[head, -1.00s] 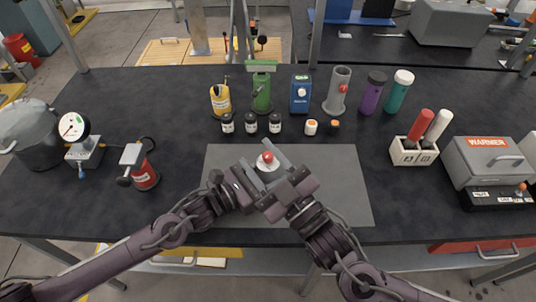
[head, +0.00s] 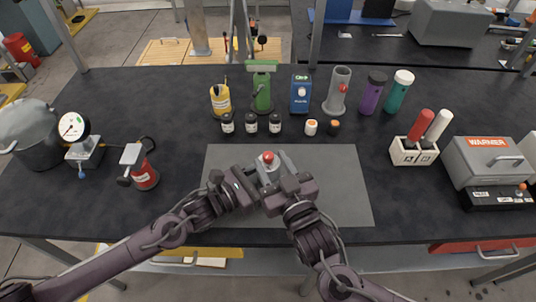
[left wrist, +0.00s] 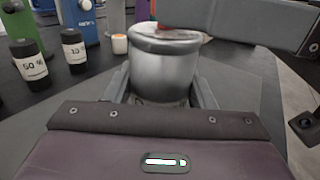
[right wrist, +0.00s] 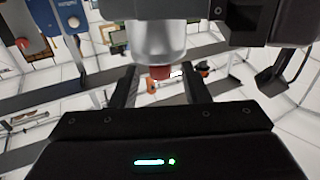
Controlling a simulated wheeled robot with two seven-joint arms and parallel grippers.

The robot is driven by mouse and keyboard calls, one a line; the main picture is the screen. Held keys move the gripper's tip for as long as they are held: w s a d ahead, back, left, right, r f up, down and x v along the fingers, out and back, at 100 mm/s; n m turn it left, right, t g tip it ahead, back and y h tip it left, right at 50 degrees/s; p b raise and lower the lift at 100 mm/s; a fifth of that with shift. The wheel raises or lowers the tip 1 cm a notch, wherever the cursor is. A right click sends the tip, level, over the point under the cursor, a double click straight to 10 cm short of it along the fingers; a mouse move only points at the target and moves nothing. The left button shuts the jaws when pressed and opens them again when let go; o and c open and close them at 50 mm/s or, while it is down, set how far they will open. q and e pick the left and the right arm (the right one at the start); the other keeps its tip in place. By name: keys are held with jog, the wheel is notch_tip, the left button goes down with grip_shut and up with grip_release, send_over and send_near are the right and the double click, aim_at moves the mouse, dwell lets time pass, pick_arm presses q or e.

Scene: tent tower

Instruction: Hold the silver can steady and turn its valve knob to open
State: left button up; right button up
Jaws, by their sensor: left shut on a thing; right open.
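The silver can (left wrist: 165,68) stands upright on the grey mat, with a red valve knob (head: 268,157) on its top. My left gripper (head: 264,174) is shut on the can's body, with its fingers on either side in the left wrist view (left wrist: 163,95). My right gripper (head: 277,163) is open at the top of the can. In the right wrist view, which appears upside down, the red knob (right wrist: 161,72) lies between its spread fingers (right wrist: 161,80). I cannot tell whether they touch it. In the left wrist view my right gripper hides most of the knob.
The grey mat (head: 340,190) is otherwise clear. Small dark bottles (head: 251,123) and an orange-capped jar (head: 311,127) stand behind it.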

jog(key=shift+x, duration=1.4)
jog(key=shift+c, duration=0.4)
grip_shut()
jog(key=shift+d+n+g+y, duration=0.15)
jog(key=shift+n+g+y, duration=0.55)
jog(key=shift+n+y, duration=0.5)
jog(key=shift+n+g+y, duration=1.1)
jog(key=shift+g+y, duration=0.1)
jog(key=shift+y, duration=0.4)
jog(key=shift+o, duration=0.4)
grip_release()
